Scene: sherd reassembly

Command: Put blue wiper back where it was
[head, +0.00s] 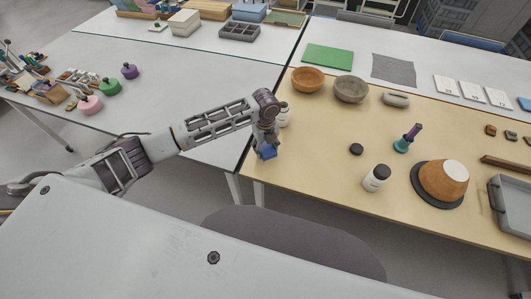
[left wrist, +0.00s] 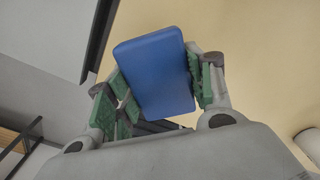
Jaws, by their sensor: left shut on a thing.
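The blue wiper (head: 267,153) is in my left gripper (head: 266,146), over the near left part of the tan table. In the left wrist view the blue wiper (left wrist: 155,70) is a rounded block, tilted, between the green-padded fingers of my left gripper (left wrist: 158,88), which is shut on it. Tan tabletop shows behind it. Whether the wiper touches the table I cannot tell. My right gripper is in neither view.
A white jar (head: 283,117) stands close behind my left gripper. A dark-lidded bottle (head: 376,179), a black disc (head: 356,149), a teal holder (head: 402,145) and an orange-brown pot (head: 442,182) stand to the right. Bowls (head: 351,89) stand behind. The table between gripper and bottle is clear.

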